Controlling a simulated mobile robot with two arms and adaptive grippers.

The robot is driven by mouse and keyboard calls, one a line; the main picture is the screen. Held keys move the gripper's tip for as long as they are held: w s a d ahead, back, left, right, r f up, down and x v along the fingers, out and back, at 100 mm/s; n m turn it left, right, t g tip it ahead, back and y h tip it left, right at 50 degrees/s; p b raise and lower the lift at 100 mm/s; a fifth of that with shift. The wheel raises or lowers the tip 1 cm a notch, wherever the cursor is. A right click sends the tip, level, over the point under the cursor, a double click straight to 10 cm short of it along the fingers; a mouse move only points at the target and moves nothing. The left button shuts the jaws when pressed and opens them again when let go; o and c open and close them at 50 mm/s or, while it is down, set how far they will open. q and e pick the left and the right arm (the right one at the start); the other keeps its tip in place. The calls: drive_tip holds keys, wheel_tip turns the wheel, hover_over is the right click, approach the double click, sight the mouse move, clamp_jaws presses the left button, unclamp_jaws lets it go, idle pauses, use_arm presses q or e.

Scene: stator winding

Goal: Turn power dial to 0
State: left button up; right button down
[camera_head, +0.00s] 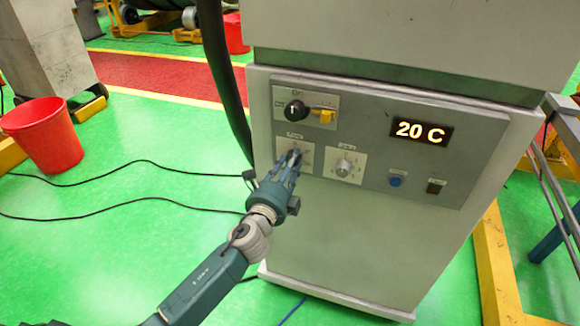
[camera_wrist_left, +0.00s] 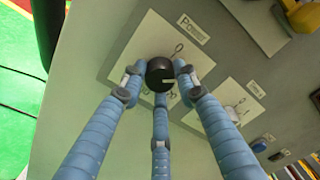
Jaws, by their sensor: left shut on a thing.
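The power dial (camera_wrist_left: 160,73) is a black round knob on a white plate labelled "Power" in the left wrist view. My left gripper (camera_head: 289,163) reaches the cabinet's control panel (camera_head: 380,178) from below left. Its blue fingers (camera_wrist_left: 158,82) are closed around the knob, with one on each side and one below. In the head view the fingers hide most of the knob and part of its plate. My right gripper is not in view.
A white dial (camera_head: 344,167) sits right of the power dial. Above are a black rotary switch (camera_head: 296,110) and a yellow-handled part (camera_head: 323,113). The display (camera_head: 421,131) reads "20 C". A blue button (camera_head: 396,181) is at lower right. A black hose (camera_head: 222,75) hangs left of the cabinet.

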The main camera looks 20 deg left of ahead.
use_arm(q)
drive_tip(key=n, duration=0.9)
drive_tip(key=shift+d+f, duration=0.15)
drive_tip(key=shift+n, duration=0.4)
drive_tip(key=o, duration=1.2)
drive_tip(key=shift+c, duration=0.2)
drive_tip(key=s, duration=1.2)
drive_tip(key=shift+a, duration=0.2)
